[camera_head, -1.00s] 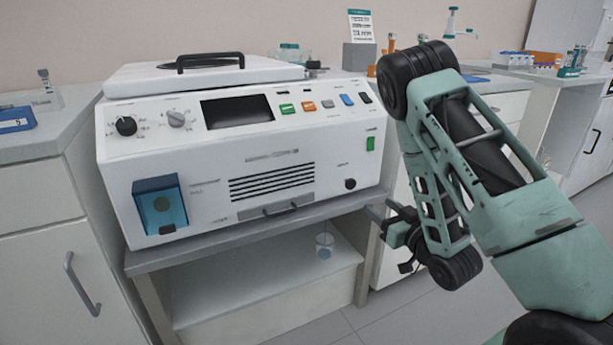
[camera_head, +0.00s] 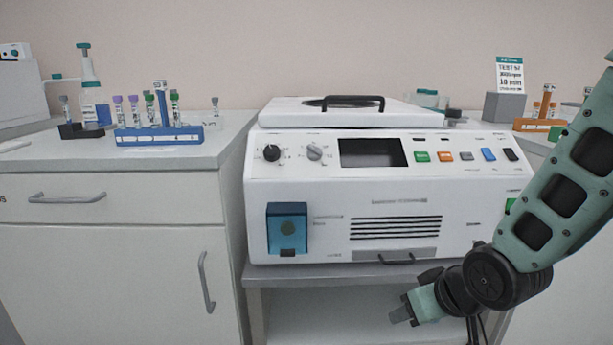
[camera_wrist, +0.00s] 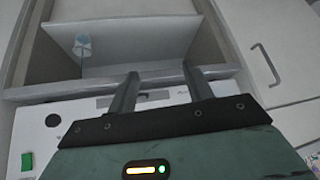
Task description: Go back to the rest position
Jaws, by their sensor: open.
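My gripper (camera_head: 402,312) is at the lower right of the head view, in front of the centrifuge's stand and below the front panel. In the wrist view my gripper (camera_wrist: 160,85) shows two separated fingers with nothing between them. The white centrifuge (camera_head: 300,180) stands on the grey stand with its lid down. It also shows in the wrist view (camera_wrist: 60,150), which looks upside down. My green arm covers the right end of the centrifuge in the head view.
A left bench (camera_head: 200,155) holds a blue rack (camera_head: 160,135) of capped tubes, a small dark holder (camera_head: 80,130) with one tube, and a bottle (camera_head: 92,100). An orange rack (camera_head: 535,125) and a sign (camera_head: 509,75) stand at the right.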

